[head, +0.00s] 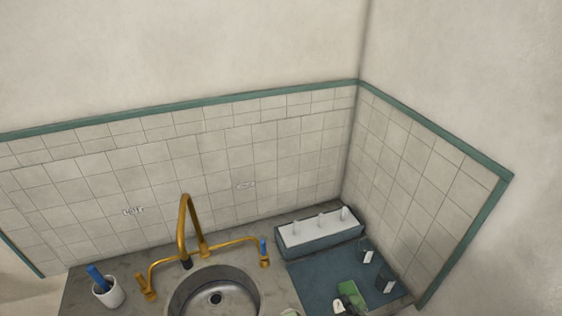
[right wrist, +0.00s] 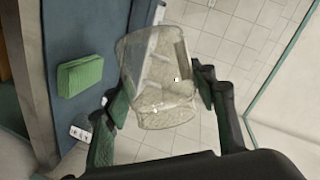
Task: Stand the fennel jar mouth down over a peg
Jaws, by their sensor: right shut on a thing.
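My right gripper (right wrist: 160,100) is shut on a clear glass jar (right wrist: 152,75), which sits between its two fingers and looks empty. No label can be read on it, so I cannot tell if it is the fennel jar. No jar stands on the pegs. My left gripper is not in view.
Two labelled jars (head: 367,252) (head: 385,281) stand on a blue mat (head: 312,279) by the right wall. A green block (head: 351,294) lies near them. A sink (head: 214,297) with a brass tap (head: 183,225) is left of the mat. A white cup (head: 108,293) stands far left.

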